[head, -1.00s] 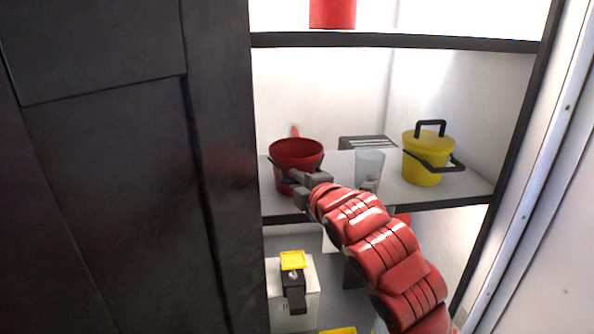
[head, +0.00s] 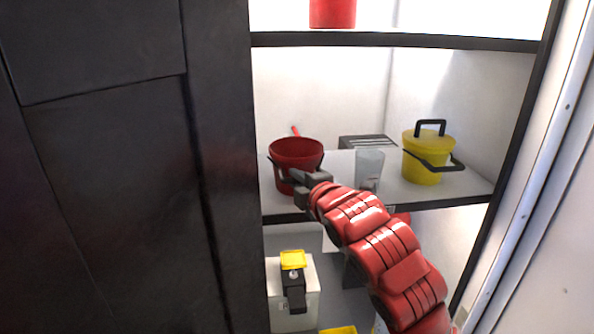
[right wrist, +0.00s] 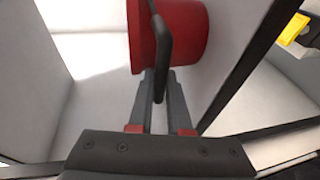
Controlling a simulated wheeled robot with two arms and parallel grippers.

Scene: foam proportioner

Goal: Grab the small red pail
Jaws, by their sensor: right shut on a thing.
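The small red pail (head: 297,155) stands on the middle shelf at its left end, near the dark panel. In the right wrist view the pail (right wrist: 185,35) appears sideways, with its black handle (right wrist: 163,50) running down between the fingers. My right gripper (head: 296,179) reaches in from the lower right to the front of the pail. In the right wrist view the right gripper (right wrist: 160,88) is shut on the pail's black handle. The pail looks upright and still on the shelf. My left gripper is not in view.
A clear cup (head: 369,168) and a yellow lidded pail (head: 428,158) stand to the right on the same shelf. A dark slotted object (head: 367,142) lies behind. A tall dark panel (head: 120,170) closes off the left. A white container (head: 312,296) stands below.

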